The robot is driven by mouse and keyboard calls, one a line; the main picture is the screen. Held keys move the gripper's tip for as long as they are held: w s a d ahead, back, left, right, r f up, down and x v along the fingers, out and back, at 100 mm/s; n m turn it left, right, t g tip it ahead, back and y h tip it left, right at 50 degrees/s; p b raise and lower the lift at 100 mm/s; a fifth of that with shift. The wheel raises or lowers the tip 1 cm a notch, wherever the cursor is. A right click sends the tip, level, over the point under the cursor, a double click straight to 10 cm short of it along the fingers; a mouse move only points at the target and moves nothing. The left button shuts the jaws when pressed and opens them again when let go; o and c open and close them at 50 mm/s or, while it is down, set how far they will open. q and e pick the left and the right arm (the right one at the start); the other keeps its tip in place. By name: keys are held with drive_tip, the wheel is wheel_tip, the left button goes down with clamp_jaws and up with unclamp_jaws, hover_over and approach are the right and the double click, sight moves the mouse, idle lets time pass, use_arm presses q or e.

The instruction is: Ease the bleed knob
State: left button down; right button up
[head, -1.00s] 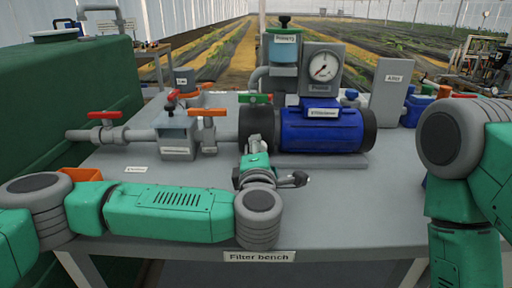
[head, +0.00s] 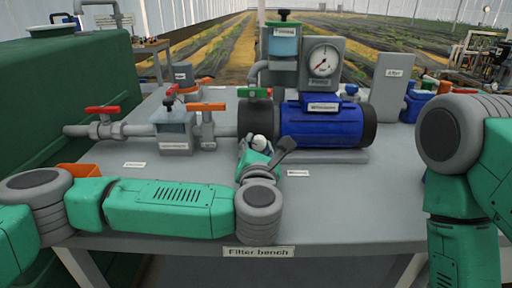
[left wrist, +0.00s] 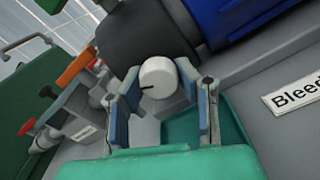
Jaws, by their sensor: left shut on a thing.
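The bleed knob is a round white knob with a dark pointer line, seen in the left wrist view (left wrist: 158,78) and small in the head view (head: 259,142). It stands at the front of the blue pump's dark end. My left gripper (left wrist: 159,82) has a finger on each side of the knob and is shut on it. In the head view the left gripper (head: 262,148) partly hides the knob and its base. The "Bleed" label (left wrist: 298,94) lies on the bench to the right. My right gripper is out of view; only part of that arm shows.
The blue pump (head: 322,129) and pressure gauge (head: 322,61) stand right behind the knob. A pipe with a red-handled valve (head: 103,110) and an orange-handled valve (head: 207,107) runs to the left. The bench front (head: 330,210) is clear.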

use_arm(q)
drive_tip(key=n, duration=0.2)
drive_tip(key=shift+s+d+r+n+b, duration=0.1)
drive_tip(key=shift+d+r+n+b, duration=0.15)
drive_tip(key=shift+n+b, duration=0.15)
drive_tip(key=shift+r+n, duration=0.15)
drive_tip(key=shift+n, duration=0.25)
drive_tip(key=c, duration=1.2)
unclamp_jaws()
drive_tip(key=shift+f, duration=0.2)
drive_tip(key=s, duration=1.2)
